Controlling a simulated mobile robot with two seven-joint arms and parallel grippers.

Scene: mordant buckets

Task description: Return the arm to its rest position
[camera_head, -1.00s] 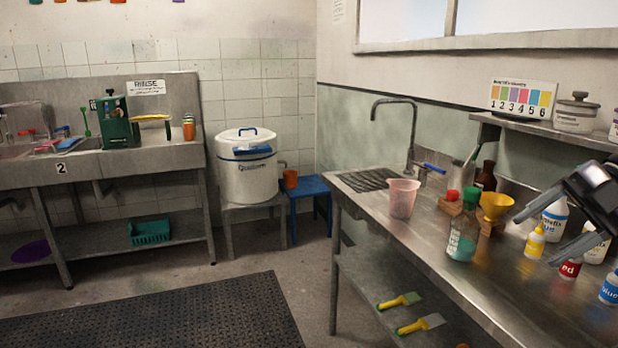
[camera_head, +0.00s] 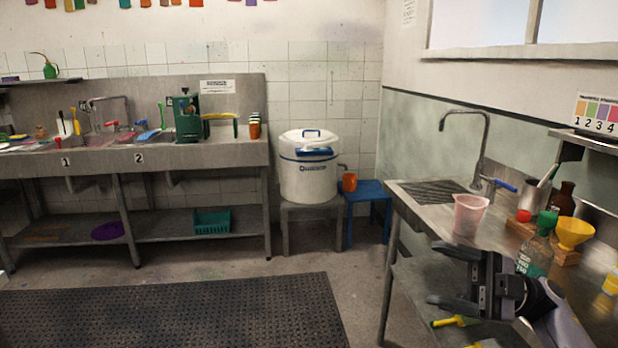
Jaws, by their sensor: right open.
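My right gripper (camera_head: 440,276) is at the lower right, in front of the front edge of the right steel counter (camera_head: 520,236). Its two dark fingers point left, apart, with nothing between them. My right arm comes in from the lower right corner and covers part of the counter front and the shelf below. My left gripper does not show.
The counter holds a pink jug (camera_head: 470,214), a green-capped bottle (camera_head: 536,250) and a yellow funnel (camera_head: 574,232). A white tub (camera_head: 308,180) stands on a stool by a blue stool (camera_head: 368,190). The floor around the black mat (camera_head: 180,312) is clear.

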